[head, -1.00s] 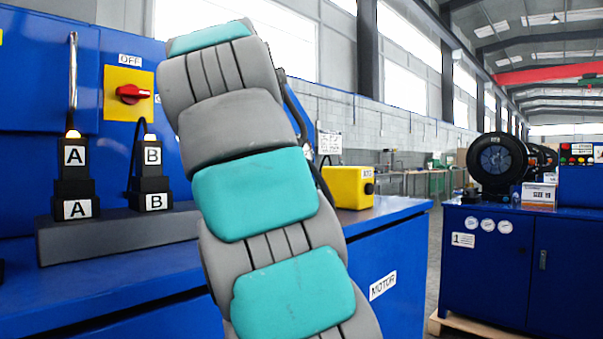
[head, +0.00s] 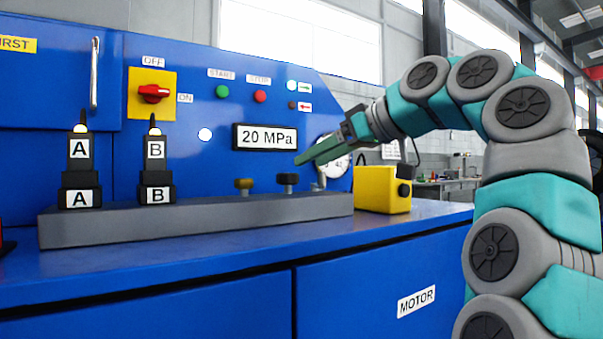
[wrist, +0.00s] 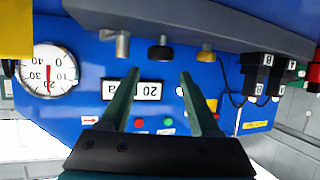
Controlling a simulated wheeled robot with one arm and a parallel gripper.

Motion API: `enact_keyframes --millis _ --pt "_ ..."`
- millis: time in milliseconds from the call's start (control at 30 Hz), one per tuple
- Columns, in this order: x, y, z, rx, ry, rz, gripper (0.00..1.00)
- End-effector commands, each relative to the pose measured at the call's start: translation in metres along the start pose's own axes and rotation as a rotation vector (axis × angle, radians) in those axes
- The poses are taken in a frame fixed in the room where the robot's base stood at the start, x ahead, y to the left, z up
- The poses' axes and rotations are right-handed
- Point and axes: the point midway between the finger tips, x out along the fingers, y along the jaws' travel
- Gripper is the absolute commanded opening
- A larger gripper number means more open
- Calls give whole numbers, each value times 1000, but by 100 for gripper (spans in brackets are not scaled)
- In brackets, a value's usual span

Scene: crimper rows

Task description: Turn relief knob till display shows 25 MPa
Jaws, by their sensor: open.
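The display (head: 265,137) reads 20 MPa and shows upside down in the wrist view (wrist: 138,90). Below it on the grey ledge stand a brass knob (head: 243,185), a black knob (head: 288,181) and a metal lever-like fitting (head: 319,178). None has a readable label, so I cannot tell which is the relief knob. In the wrist view the black knob (wrist: 161,50) lies ahead between my fingers, with the brass knob (wrist: 206,55) to its right. My gripper (head: 299,160) is open and empty, apart from the knobs, near the black one; it also shows in the wrist view (wrist: 160,77).
A round gauge (wrist: 48,72) with a red needle sits beside the display. A yellow box (head: 383,188) stands right of the ledge (head: 200,222). Plugs A (head: 79,165) and B (head: 155,165) stand on its left. A red switch (head: 152,93) is above.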

Motion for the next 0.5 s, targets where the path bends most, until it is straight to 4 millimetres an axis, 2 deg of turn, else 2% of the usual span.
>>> enact_keyframes --millis 300,500 --pt "47 0 2 1 -3 1 63" --pt "65 0 1 0 -3 1 63"
